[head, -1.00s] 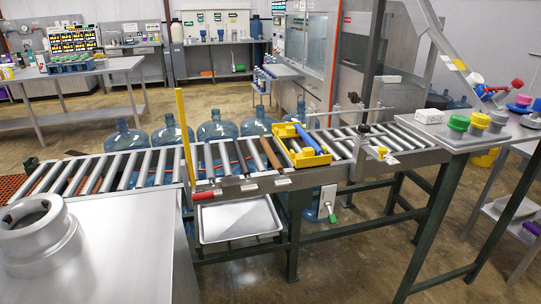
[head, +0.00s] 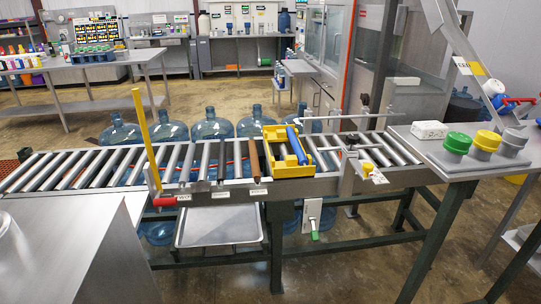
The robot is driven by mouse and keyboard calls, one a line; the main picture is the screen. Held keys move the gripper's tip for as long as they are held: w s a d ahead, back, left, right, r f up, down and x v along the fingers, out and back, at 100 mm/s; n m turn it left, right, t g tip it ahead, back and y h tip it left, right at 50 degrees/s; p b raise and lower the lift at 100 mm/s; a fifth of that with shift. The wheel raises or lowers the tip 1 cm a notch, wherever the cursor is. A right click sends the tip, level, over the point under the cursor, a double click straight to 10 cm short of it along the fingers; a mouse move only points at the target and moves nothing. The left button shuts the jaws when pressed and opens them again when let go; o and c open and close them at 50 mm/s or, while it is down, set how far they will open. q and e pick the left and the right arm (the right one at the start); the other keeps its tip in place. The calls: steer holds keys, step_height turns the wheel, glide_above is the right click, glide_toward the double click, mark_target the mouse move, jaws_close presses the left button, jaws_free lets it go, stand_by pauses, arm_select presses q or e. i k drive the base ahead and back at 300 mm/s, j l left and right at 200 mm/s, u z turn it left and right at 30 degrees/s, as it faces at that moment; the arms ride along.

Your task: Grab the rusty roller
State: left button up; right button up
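The rusty roller (head: 254,159) is a brown bar lying across the conveyor (head: 90,168) among the grey rollers, just left of a yellow cradle (head: 273,167). Its near end is by a small white label on the front rail. A blue roller (head: 297,146) rests in the yellow cradle. Neither of my grippers is in view, and nothing covers the rusty roller.
A yellow post (head: 145,130) and red handle (head: 164,201) stand left of the rusty roller. A metal tray (head: 218,227) hangs below. Blue jugs (head: 212,125) stand behind the conveyor. A metal table (head: 60,235) fills the lower left; a cap stand (head: 480,162) is at right.

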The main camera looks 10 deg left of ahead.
mark_target(255, 161)
steer(key=i+l, duration=0.15)
steer(key=i, duration=0.35)
steer(key=i+l, duration=0.2)
steer(key=i, duration=0.25)
